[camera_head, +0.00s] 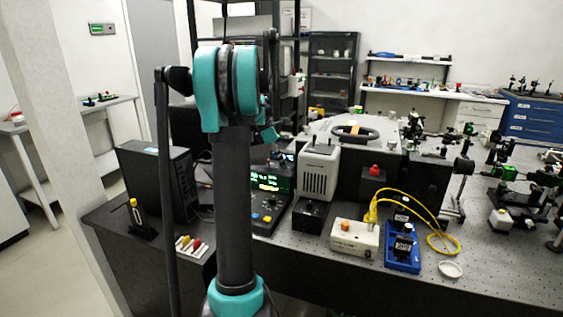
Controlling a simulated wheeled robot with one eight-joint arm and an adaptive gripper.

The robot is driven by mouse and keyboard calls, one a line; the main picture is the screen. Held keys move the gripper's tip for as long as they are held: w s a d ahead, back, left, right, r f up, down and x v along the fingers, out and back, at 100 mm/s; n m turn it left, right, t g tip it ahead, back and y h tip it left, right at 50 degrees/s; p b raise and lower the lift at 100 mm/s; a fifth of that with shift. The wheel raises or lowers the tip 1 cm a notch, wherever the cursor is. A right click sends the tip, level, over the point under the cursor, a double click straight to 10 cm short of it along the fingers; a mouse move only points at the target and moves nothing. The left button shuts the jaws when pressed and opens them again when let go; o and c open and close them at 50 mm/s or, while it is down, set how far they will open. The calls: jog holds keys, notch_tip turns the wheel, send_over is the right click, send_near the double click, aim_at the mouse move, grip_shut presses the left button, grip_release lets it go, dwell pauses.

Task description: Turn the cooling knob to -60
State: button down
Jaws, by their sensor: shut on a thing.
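A dark control unit (284,188) with a lit green display (268,181) stands on the bench, just right of my upright arm. A blue knob or button (256,216) and a yellow one (267,219) show on its lower front. Labels and the -60 mark are too small to read, and I cannot tell which control is the cooling knob. My arm covers the unit's left part. My gripper cannot be made out; my arm's links and teal joints stand in front of that area.
A black tower box (160,182) stands left of my arm. A white-grey device (317,172), a cream box (354,238) with a yellow cable (412,199), and a blue holder (402,255) stand to the right. Optics mounts crowd the far right.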

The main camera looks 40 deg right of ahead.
jog(key=m, duration=0.2)
jog(key=m+g+y, duration=0.1)
jog(key=shift+w+d+m, duration=0.15)
jog(key=shift+m, duration=0.25)
jog(key=m+y, duration=0.1)
jog(key=m, duration=0.2)
jog(key=shift+d+m+g, duration=0.1)
jog(key=shift+m+g, duration=0.2)
jog(key=m+y, duration=0.1)
jog(key=m, duration=0.2)
jog(key=m+y, duration=0.1)
jog(key=m, duration=0.2)
jog(key=shift+d+y, duration=0.2)
jog(key=shift+y, duration=0.2)
jog(key=m+y, duration=0.1)
jog(key=m, duration=0.2)
jog(key=m+t+y, duration=0.1)
jog(key=m, duration=0.2)
jog(key=shift+d+m, duration=0.2)
jog(key=shift+m, duration=0.1)
jog(key=m+t, duration=0.1)
jog(key=m, duration=0.2)
jog(key=m+t+y, duration=0.1)
jog(key=m, duration=0.2)
jog(key=shift+s, duration=0.2)
jog(key=shift+m, duration=0.3)
jog(key=c, duration=1.4)
grip_release()
